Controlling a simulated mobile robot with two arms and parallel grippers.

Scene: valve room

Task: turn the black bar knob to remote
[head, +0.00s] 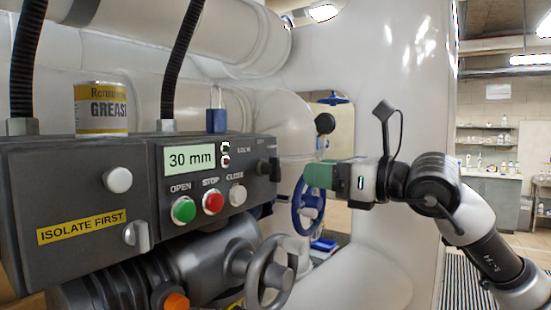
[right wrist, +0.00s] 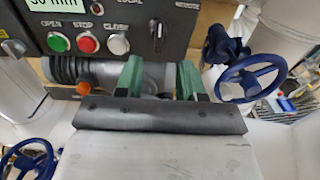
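The black bar knob (head: 270,168) sticks out at the right end of the dark control panel (head: 80,160) in the head view. In the right wrist view the black bar knob (right wrist: 158,33) stands upright near the panel's right edge, with a label partly reading "LOCAL" to its upper left. My right gripper (head: 307,175) is to the right of the knob in the head view, apart from it. In the right wrist view its two green fingers (right wrist: 160,75) are spread with nothing between them, below the knob. My left gripper is not in view.
The panel carries green (head: 183,209), red (head: 213,201) and white (head: 237,195) buttons and a "30 mm" display (head: 190,159). A grey handwheel (head: 270,278) is below; a blue handwheel (head: 308,205) is behind my gripper.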

